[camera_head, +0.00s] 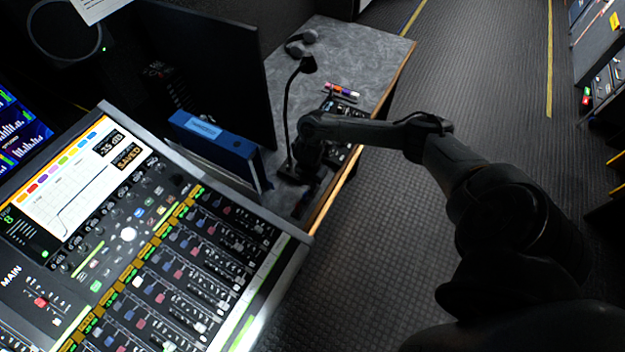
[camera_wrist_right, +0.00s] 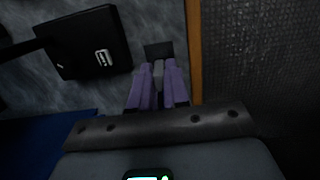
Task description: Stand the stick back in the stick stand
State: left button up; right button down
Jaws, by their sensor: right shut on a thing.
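My right gripper (camera_head: 305,188) is low over the desk's front edge, beside the gooseneck microphone, and dark and hard to make out in the head view. In the right wrist view its two purple fingers (camera_wrist_right: 158,88) are shut on a small grey stick (camera_wrist_right: 158,74). A small dark square block (camera_wrist_right: 158,49), which looks like the stick stand, lies on the desk just beyond the fingertips, in line with the stick. I cannot tell whether the stick touches it or is inside it. My left gripper is not in view.
The gooseneck microphone (camera_head: 288,105) stands close by; its black base (camera_wrist_right: 88,42) is left of the fingers. A blue binder (camera_head: 215,140), a button panel (camera_head: 343,112) and markers (camera_head: 342,91) are near. The wooden desk edge (camera_wrist_right: 194,50) runs close on the right.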

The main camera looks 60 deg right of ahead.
jog(key=shift+f, duration=0.5)
jog(key=c, duration=1)
grip_release()
jog(key=shift+c, duration=0.2)
jog(key=shift+r, duration=0.1)
jog(key=shift+r, duration=0.55)
notch_tip(320, 180, up, 10)
jog(key=a+p, duration=0.1)
jog(key=p, duration=0.2)
jog(key=shift+a+f, duration=0.15)
jog(key=shift+f, duration=0.05)
